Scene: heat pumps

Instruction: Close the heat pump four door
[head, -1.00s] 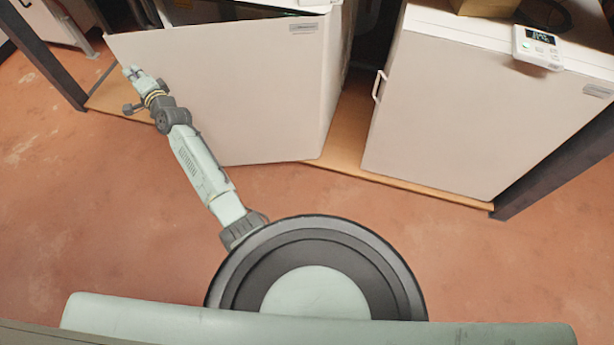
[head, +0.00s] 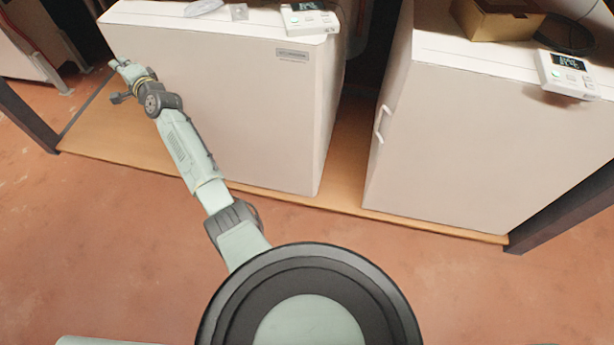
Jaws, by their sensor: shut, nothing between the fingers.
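Two white heat pump cabinets stand side by side on a wooden board. The left cabinet's door (head: 235,115) sits flush with its body, and I see no gap along its top edge. A small label is at its upper right. My gripper (head: 117,65) is shut and empty, at the upper left part of this door, close to its left edge. I cannot tell whether it touches the door. The right cabinet (head: 490,130) looks shut, with a white handle (head: 381,124) on its left side. No number marks which cabinet is four.
A white controller (head: 309,19) lies on the left cabinet, another (head: 567,75) on the right one beside a cardboard box (head: 495,18). Dark frame posts stand at both ends of the wooden board (head: 345,165). The reddish floor (head: 80,250) in front is clear.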

